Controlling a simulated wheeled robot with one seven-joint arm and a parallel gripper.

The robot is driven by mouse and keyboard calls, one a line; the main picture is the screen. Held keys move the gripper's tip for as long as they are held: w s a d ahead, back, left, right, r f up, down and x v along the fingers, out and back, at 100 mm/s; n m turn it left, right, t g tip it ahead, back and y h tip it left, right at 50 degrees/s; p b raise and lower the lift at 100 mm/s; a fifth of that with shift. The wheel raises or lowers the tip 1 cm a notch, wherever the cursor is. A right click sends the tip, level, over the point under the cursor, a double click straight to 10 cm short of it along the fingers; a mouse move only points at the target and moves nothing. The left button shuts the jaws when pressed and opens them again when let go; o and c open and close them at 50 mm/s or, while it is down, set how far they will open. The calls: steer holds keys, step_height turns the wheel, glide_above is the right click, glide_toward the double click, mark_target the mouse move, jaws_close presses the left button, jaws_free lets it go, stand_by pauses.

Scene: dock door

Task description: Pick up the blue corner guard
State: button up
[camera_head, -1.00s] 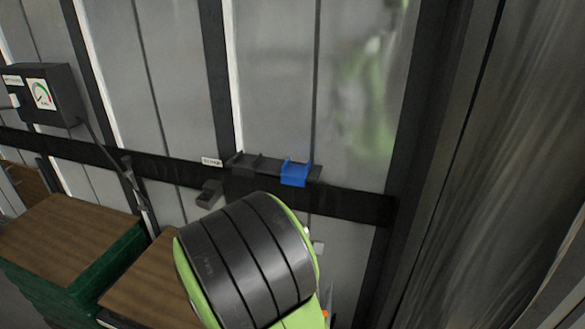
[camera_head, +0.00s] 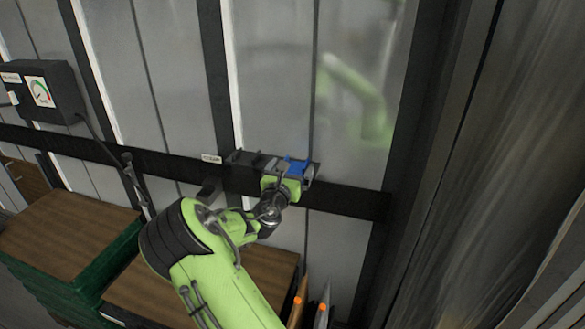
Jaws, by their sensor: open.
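The blue corner guard (camera_head: 296,165) sits on a small dark shelf (camera_head: 262,158) fixed to the black wall rail. Its lower front is hidden behind my gripper. My gripper (camera_head: 291,170) is open and right in front of the guard, with a finger showing to each side of it. I cannot tell whether the fingers touch the guard.
A black gauge box (camera_head: 44,92) hangs on the wall at left, with a cable running down. Wood-topped green crates (camera_head: 70,236) stand at lower left. Orange-tipped posts (camera_head: 298,301) stand low beside my arm. A dark curtain (camera_head: 480,190) covers the right side.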

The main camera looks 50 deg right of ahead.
steer(key=x, duration=0.5)
steer(key=shift+f, duration=0.2)
steer(key=shift+c, duration=0.2)
steer(key=shift+a, duration=0.1)
steer(key=shift+c, duration=1.1)
steer(key=c, duration=0.7)
steer(key=shift+c, duration=0.2)
steer(key=shift+r, duration=0.1)
